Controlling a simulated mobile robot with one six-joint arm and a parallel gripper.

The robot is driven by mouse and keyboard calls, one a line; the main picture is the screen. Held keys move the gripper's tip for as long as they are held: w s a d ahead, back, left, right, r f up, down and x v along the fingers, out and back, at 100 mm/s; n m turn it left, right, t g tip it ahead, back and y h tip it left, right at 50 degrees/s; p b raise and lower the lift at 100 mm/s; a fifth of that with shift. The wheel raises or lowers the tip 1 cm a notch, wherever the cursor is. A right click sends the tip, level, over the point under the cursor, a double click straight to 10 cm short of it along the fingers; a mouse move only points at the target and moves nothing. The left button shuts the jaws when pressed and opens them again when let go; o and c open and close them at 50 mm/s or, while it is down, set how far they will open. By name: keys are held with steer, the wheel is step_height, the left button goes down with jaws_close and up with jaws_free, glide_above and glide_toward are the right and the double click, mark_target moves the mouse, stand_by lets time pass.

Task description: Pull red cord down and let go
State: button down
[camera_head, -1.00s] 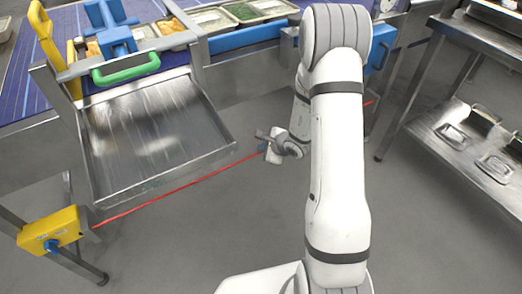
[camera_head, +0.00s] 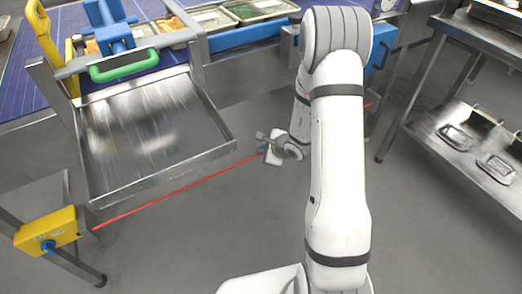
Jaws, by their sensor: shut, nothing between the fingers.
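The red cord (camera_head: 178,192) runs from a yellow box (camera_head: 46,230) at the lower left, rising to the right toward my gripper (camera_head: 264,148). It passes behind my arm, and a short piece shows again at the right by a blue box (camera_head: 381,46). My gripper is shut and small in view, right at the line of the cord. Its fingertips are partly hidden, and I cannot tell whether they touch the cord. My white arm covers the middle of the cord's path.
A metal tray (camera_head: 98,170) on a frame stands at the left, with a green handle (camera_head: 124,66) above it. Food pans (camera_head: 248,12) line the back counter. A metal rack (camera_head: 425,128) with small steel pans stands at the right. The grey floor (camera_head: 190,250) in front is clear.

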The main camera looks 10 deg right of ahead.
steer(key=shift+f+b, duration=1.15)
steer(key=shift+b, duration=0.05)
stand_by(0.8)
steer(key=shift+r, duration=0.1)
steer(key=shift+r+p, duration=1.3)
steer(key=shift+r, duration=1.15)
steer(key=shift+r, duration=0.1)
steer(key=shift+r+p, duration=1.3)
steer(key=shift+r, duration=1.15)
